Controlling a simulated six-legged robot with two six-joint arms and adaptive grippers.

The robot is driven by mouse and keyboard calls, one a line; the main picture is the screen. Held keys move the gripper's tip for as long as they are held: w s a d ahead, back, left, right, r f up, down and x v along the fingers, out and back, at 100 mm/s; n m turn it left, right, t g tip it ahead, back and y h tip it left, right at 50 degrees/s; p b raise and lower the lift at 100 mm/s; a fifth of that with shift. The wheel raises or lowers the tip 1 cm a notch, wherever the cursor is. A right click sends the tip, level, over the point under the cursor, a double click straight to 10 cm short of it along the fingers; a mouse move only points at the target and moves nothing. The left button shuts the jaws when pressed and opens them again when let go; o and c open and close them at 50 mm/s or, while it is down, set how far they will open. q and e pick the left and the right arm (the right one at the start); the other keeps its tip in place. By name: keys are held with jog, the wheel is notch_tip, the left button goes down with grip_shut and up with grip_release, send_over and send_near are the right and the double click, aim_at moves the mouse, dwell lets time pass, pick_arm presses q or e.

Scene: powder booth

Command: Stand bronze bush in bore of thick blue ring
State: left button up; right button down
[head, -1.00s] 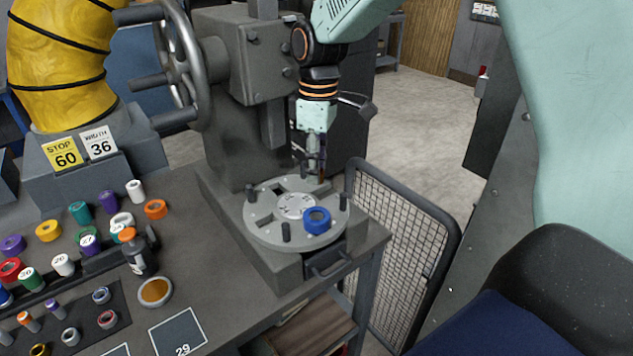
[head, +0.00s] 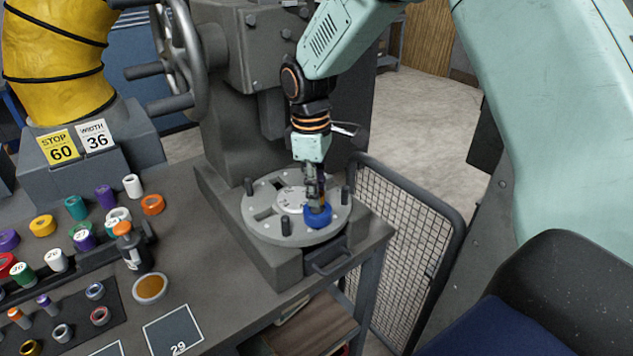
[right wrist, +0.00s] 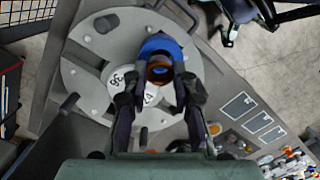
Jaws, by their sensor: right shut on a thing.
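The thick blue ring (head: 318,221) lies on the round grey plate (head: 258,228) of the press; it also shows in the right wrist view (right wrist: 162,44). My right gripper (head: 316,203) points down over the ring. In the right wrist view its two fingers (right wrist: 161,82) are closed on opposite sides of the bronze bush (right wrist: 159,65), which looks upright with a dark bore. The bush overlaps the blue ring there. I cannot tell whether its lower end is inside the ring's bore or just above it. My left gripper is out of view.
Several dark pegs, one at the front (head: 286,225), stand up from the plate. A press column rises behind it. A mesh guard (head: 400,215) stands to the right. Coloured rolls, a bottle (head: 133,250) and a dish of orange-brown stuff (head: 150,288) are on the left bench.

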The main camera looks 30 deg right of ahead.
jog(key=shift+s+a, duration=0.1)
jog(key=shift+p, duration=0.5)
dwell(0.5)
jog(key=shift+f, duration=0.85)
dwell(0.5)
jog(key=c, duration=1)
grip_release()
notch_tip(320, 180, up, 12)
jog(key=w, duration=0.1)
jog(key=shift+a, duration=0.15)
